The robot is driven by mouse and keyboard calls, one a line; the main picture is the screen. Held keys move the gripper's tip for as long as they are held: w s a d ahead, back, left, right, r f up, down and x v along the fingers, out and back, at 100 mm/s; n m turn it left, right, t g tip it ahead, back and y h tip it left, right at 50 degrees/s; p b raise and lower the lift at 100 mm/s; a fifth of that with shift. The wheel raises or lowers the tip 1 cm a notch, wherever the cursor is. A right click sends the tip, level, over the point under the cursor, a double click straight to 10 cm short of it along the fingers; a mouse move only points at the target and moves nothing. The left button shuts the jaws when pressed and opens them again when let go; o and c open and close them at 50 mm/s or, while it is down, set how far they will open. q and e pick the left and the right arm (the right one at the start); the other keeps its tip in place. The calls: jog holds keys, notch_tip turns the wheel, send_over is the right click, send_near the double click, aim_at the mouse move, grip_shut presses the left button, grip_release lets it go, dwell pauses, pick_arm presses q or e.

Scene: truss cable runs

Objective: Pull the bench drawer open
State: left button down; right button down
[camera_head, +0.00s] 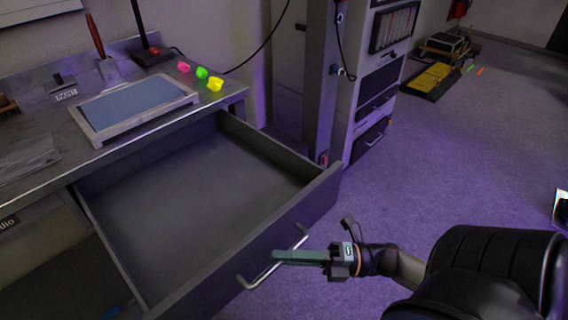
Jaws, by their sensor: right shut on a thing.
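The bench drawer (200,190) stands pulled far out from under the bench (40,170), and its inside looks empty. A pale bar handle (256,280) runs along its front face. My right gripper (290,257) comes in from the right and is shut on the handle, with its green fingers covering the middle of the bar. My left gripper does not show.
A grey post (322,80) and a rack cabinet (375,95) stand behind the drawer. The floor (460,150) at right is mostly clear.

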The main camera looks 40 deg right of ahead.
dwell(0.3)
jog(key=c, duration=0.9)
grip_release()
jog(key=v, duration=1.2)
jog(key=shift+s+d, duration=0.2)
